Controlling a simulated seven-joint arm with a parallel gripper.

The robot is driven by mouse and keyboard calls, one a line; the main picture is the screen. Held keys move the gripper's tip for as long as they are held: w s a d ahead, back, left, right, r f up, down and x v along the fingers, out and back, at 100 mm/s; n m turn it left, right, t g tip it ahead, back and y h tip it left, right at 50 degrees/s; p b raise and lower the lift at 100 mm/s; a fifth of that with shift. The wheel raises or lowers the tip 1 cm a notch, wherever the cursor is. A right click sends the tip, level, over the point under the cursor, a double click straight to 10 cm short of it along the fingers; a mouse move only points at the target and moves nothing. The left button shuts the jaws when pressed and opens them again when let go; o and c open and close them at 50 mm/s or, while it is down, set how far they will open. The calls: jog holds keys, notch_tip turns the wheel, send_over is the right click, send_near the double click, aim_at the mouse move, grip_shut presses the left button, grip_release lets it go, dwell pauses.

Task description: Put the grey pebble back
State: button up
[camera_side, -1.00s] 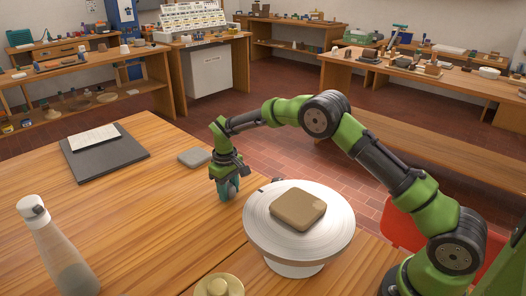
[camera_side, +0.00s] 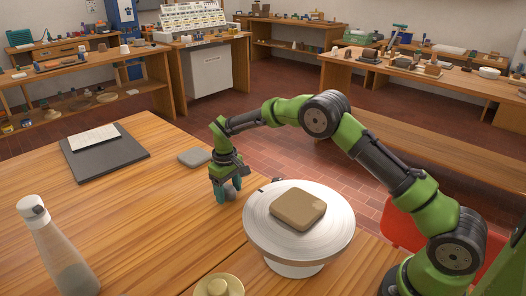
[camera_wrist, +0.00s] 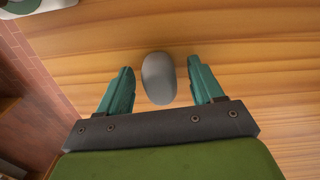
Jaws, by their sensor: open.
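The grey pebble (camera_wrist: 159,78) is a smooth, rounded oblong stone. In the wrist view it lies between the two teal fingers of my gripper (camera_wrist: 160,88), with a gap on each side. In the side view my gripper (camera_side: 228,190) points down, low over the wooden table, with its fingers apart around the pebble (camera_side: 230,192). The fingers partly hide the pebble there. I cannot tell whether its underside touches the table.
A white round wheel (camera_side: 262,238) bearing a brown slab (camera_side: 298,208) stands close right of my gripper. A small grey pad (camera_side: 194,157) lies behind left. A dark board (camera_side: 95,168), a bottle (camera_side: 60,250) and a cream dish (camera_side: 218,286) are farther off. The table's middle is clear.

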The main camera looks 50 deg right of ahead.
aim_at(229, 189)
jog(key=s+r+t, duration=0.1)
jog(key=s+r, duration=0.2)
jog(key=r, duration=0.9)
jog(key=s+r+t, duration=0.1)
jog(key=s+r, duration=0.3)
jog(key=r, duration=0.8)
jog(key=s+r+m+t+y, duration=0.15)
jog(key=s+r, duration=0.25)
jog(key=s, duration=0.5)
jog(key=s+f+m+t, duration=0.3)
jog(key=s+f, duration=0.1)
jog(key=s, duration=1.2)
jog(key=shift+a+f+t+y, duration=0.2)
jog(key=shift+a+t+y, duration=0.05)
jog(key=shift+t+y, duration=0.1)
